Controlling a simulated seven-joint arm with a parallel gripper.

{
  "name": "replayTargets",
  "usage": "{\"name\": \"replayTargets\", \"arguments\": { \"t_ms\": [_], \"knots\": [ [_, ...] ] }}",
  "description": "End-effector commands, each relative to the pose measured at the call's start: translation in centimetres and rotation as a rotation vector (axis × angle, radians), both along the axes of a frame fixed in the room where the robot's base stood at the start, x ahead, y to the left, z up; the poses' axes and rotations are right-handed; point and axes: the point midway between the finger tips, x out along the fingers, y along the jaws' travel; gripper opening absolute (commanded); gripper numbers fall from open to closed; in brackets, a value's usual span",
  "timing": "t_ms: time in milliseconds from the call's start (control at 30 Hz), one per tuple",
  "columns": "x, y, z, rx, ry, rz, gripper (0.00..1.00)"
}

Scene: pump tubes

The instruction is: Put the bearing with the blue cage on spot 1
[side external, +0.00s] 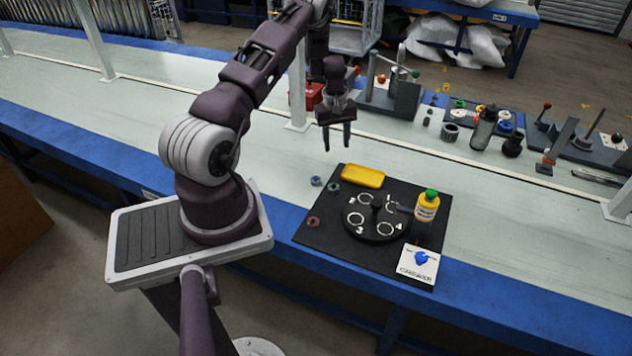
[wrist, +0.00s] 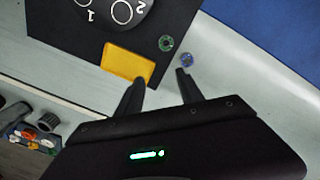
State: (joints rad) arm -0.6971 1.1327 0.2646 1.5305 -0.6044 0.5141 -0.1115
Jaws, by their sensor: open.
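The bearing with the blue cage (side external: 316,181) lies on the light bench top, just off the left corner of the black mat. It also shows in the wrist view (wrist: 187,60), just beyond my right fingertip. The black disc (side external: 376,235) on the mat carries several white rings with numbers. The number 1 and part of the disc (wrist: 108,22) show at the top edge of the wrist view. No bearing shows on the rings. My gripper (side external: 337,148) is open and empty, pointing down above the bench behind the mat; its two fingers (wrist: 158,78) are spread.
A green-caged bearing (side external: 333,187) lies close to the blue one; a reddish one (side external: 313,222) lies on the mat's left side. A yellow block (side external: 362,176), a yellow bottle with green cap (side external: 427,207) and a white card (side external: 417,265) surround the disc. Tools stand behind right.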

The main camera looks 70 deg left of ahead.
Motion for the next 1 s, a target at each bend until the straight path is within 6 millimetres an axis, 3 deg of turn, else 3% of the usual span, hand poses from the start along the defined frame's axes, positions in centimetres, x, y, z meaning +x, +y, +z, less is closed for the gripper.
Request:
{"name": "replayTargets", "arguments": {
  "t_ms": [33, 100, 233, 533, 667, 867, 1000],
  "knots": [
    [-1.8, 1.2, -3.3, -0.008, 0.028, 0.048, 0.44],
    [-3.6, 2.2, -6.4, -0.010, 0.052, 0.097, 0.44],
    [-5.0, 2.8, -9.1, -0.012, 0.070, 0.133, 0.44],
    [-5.4, 3.6, -14.1, -0.014, 0.072, 0.132, 0.44],
    [-5.3, 3.6, -15.5, -0.014, 0.069, 0.131, 0.44],
    [-5.2, 3.6, -15.7, -0.014, 0.069, 0.131, 0.44],
    [-5.2, 3.6, -15.7, -0.014, 0.069, 0.130, 0.21]
  ]
}}
